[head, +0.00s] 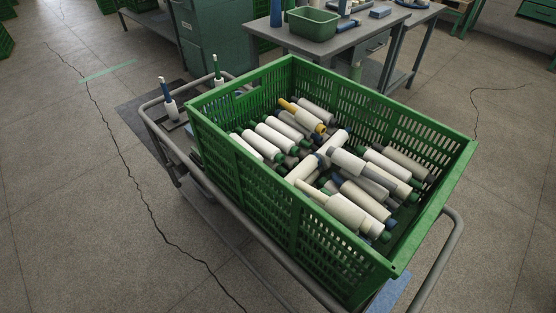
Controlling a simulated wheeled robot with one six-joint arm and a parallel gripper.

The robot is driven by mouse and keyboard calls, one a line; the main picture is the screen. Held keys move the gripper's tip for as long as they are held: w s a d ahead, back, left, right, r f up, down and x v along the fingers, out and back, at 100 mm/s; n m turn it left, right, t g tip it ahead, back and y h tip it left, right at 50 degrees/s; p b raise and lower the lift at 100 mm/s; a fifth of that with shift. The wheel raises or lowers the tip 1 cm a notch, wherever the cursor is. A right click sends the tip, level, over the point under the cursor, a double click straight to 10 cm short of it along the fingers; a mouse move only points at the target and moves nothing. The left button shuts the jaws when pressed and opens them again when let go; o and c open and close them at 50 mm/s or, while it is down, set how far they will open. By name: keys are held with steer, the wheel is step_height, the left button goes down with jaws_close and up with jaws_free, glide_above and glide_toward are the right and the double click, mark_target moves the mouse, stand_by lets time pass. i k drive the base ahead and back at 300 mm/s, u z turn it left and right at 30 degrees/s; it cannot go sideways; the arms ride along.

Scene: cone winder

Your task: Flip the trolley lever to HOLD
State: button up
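The trolley (453,242) is a grey tube-framed cart in the middle of the head view. A large green slatted crate (240,165) rides on it, filled with many yarn bobbins. I cannot make out a lever or a HOLD marking on the trolley; the crate hides much of its deck. My gripper is not in view.
Two upright pegs with bobbins, one blue-tipped (169,105) and one green-tipped (218,72), stand at the trolley's far left end. A grey workbench (345,42) with a green bin (313,24) stands behind. A green cabinet (213,45) is at back left. Floor is clear left and right.

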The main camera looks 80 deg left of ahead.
mark_target(178, 184)
steer(key=u, duration=3.9)
steer(key=i, duration=1.25)
steer(key=z, duration=0.55)
